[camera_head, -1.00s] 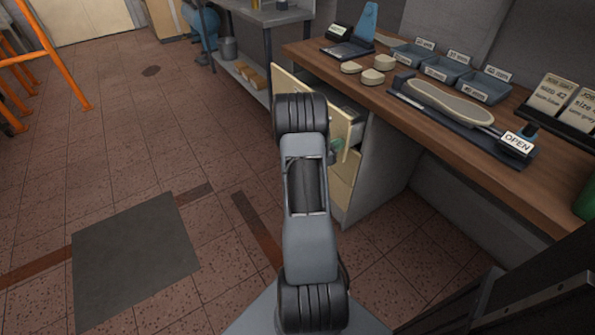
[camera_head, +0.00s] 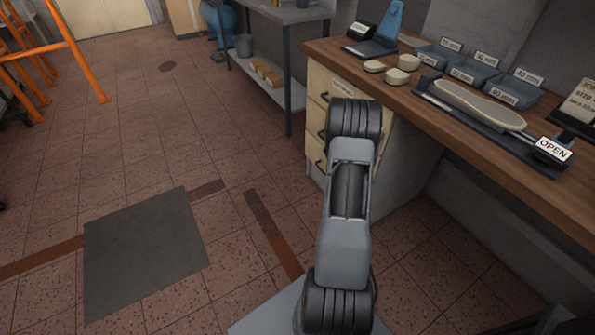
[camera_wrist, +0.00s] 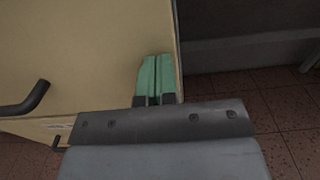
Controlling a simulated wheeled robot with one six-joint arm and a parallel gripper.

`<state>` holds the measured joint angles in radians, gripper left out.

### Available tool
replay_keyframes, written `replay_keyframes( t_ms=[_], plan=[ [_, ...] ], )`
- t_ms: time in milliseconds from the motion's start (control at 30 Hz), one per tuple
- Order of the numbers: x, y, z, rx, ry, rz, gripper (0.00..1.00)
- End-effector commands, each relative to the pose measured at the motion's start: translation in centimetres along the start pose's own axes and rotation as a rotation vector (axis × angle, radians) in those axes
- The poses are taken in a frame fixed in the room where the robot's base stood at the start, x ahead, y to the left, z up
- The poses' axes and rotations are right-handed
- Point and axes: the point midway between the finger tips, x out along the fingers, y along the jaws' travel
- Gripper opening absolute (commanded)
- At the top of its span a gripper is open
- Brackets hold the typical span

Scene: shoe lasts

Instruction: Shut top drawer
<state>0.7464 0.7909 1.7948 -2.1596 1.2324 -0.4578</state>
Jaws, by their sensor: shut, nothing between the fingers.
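The top drawer (camera_head: 317,80) is the uppermost cream front of the cabinet under the wooden bench. Its front looks flush with the cabinet, with no open gap visible. My arm covers its right part in the head view. In the wrist view, a cream drawer front (camera_wrist: 85,55) with a black handle (camera_wrist: 25,100) fills the left half. My gripper (camera_wrist: 155,60) has green fingertips pressed together and empty, in front of that panel near its right edge. Whether they touch it is unclear. The gripper is hidden behind my arm in the head view.
The wooden bench top (camera_head: 440,120) above holds pale shoe-last pieces, blue bins (camera_head: 475,70) and an OPEN sign (camera_head: 555,149). A grey shelf unit (camera_head: 262,80) stands left of the cabinet. The tiled floor at left is mostly clear, with a grey mat (camera_head: 145,250).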

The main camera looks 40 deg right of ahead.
Motion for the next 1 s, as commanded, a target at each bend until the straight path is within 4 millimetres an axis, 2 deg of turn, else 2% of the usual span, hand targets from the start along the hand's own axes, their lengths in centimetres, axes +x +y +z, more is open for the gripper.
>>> replay_keyframes(
  t_ms=[33, 167, 333, 800, 1000],
  plan=[
    [0.6, 0.0, 0.6, 0.006, -0.01, -0.002, 0.0],
    [0.6, -0.1, 0.6, 0.005, -0.011, -0.004, 0.0],
    [-0.6, -0.2, 0.7, 0.005, -0.01, -0.004, 0.0],
    [-10.2, -0.1, 0.4, 0.001, -0.005, 0.004, 0.0],
    [-12.8, -0.2, 0.3, 0.0, -0.005, 0.0, 0.0]
  ],
)
